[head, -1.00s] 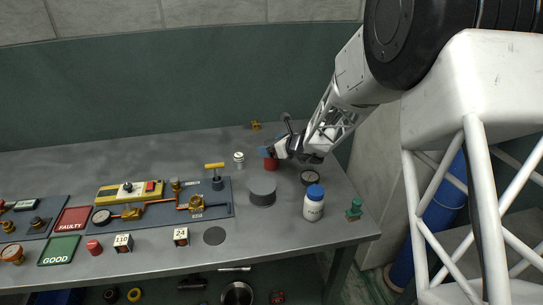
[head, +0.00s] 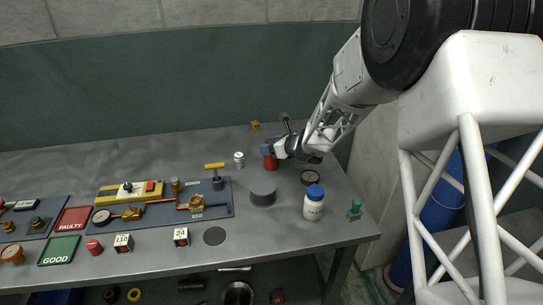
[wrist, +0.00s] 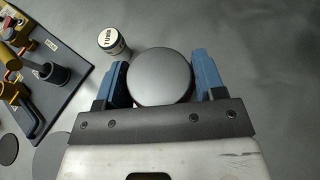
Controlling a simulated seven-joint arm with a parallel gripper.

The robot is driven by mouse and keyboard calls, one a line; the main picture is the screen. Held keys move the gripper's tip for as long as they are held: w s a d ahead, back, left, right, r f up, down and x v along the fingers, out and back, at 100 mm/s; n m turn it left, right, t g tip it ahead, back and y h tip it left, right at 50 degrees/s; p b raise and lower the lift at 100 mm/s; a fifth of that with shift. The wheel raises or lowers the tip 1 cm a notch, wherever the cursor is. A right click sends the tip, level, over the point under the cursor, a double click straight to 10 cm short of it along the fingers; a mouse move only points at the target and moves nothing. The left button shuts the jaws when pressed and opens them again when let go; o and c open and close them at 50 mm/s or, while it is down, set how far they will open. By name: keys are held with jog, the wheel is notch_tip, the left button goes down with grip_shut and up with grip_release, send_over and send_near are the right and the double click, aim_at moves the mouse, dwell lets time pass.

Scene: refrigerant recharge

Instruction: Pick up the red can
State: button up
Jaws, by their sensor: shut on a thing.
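The red can (head: 271,164) is upright toward the back right of the bench, partly hidden by my gripper (head: 271,148). In the wrist view, its round grey top (wrist: 160,78) sits between the two blue fingers of my gripper (wrist: 161,82). The fingers are shut on the can, one on each side. The can shows no clear gap above the bench, and its underside cannot be made out.
A small labelled canister (head: 239,159) stands left of the can. The valve panel (head: 160,208) lies left. The bench behind is mostly clear.

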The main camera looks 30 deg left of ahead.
jog(key=shift+c, duration=1.1)
jog(key=shift+r, duration=0.15)
jog(key=shift+r, duration=4.85)
